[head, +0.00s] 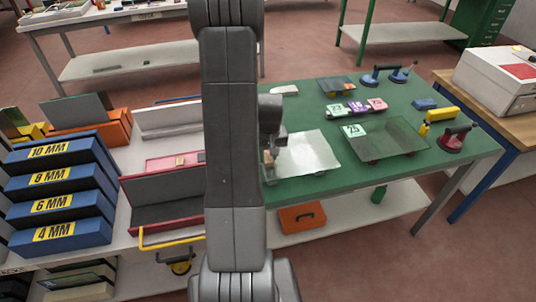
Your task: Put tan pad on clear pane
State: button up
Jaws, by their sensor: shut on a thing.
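My gripper (269,152) is partly hidden behind my arm, at the left part of the green table. It is shut on a small tan-brown block, which looks like the tan pad (268,159). A bright, pale pane (312,153) lies just right of the gripper, and the pad is by its left edge. I cannot tell whether the pad touches it. A darker see-through pane (390,138) with a green label "25" lies further right, raised slightly off the table.
The green table (450,165) also holds number tags (356,106), a small pane (336,86), blue suction cups (385,76) and a red suction cup (455,137). Left stand blue boxes (60,190) and a red tray (165,205). An orange case (301,217) sits on the lower shelf.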

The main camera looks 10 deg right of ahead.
aim_at(269, 160)
jog(key=o, duration=0.9)
jog(key=r, duration=0.4)
jog(key=s+r, duration=0.1)
jog(key=r, duration=0.7)
jog(key=shift+s+r, duration=0.1)
jog(key=shift+s, duration=0.15)
